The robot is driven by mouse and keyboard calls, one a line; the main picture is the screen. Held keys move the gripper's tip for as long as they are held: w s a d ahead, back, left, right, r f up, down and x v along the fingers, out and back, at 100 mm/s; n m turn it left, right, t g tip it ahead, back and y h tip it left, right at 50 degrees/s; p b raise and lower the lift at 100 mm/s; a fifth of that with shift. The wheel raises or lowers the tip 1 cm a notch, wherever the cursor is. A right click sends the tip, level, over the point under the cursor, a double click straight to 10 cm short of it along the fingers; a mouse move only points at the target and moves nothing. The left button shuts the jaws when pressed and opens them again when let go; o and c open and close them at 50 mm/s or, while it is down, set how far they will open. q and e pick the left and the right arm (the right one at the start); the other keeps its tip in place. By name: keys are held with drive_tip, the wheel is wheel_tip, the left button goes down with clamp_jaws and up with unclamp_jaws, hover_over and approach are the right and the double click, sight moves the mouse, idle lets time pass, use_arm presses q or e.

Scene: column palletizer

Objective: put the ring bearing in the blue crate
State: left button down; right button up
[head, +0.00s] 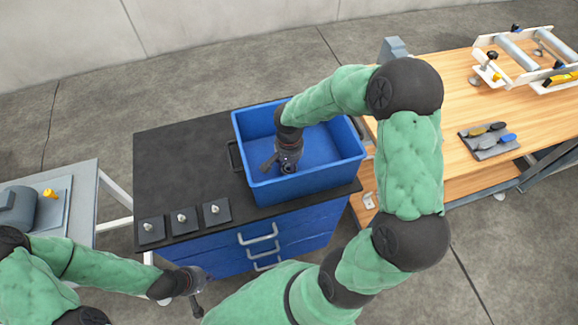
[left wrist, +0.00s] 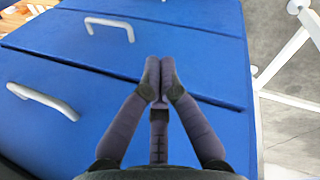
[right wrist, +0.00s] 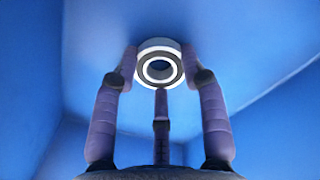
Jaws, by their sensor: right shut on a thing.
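The ring bearing (right wrist: 159,47) is a silver ring with a dark band and an open centre. It shows in the right wrist view, between the fingertips of my right gripper (right wrist: 160,70), which is shut on it. In the head view my right gripper (head: 288,165) is inside the blue crate (head: 312,178), and the bearing cannot be made out there. The crate's blue floor and walls surround the bearing in the right wrist view. My left gripper (head: 198,292) is low in front of the blue drawers, its fingers together and empty in the left wrist view (left wrist: 158,80).
The crate stands on a black-topped blue drawer cabinet (head: 175,165). Several small metal parts on dark plates (head: 183,220) line its front left edge. A wooden bench (head: 455,80) with a roller frame (head: 525,55) is at right, a grey table (head: 85,190) at left.

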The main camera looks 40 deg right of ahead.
drive_tip(key=shift+f, duration=0.15)
drive_tip(key=shift+f, duration=0.15)
drive_tip(key=o, duration=1.2)
drive_tip(key=shift+o, duration=0.2)
drive_tip(key=shift+r, duration=0.2)
wheel_tip(320, 180, up, 12)
drive_tip(key=p, duration=0.2)
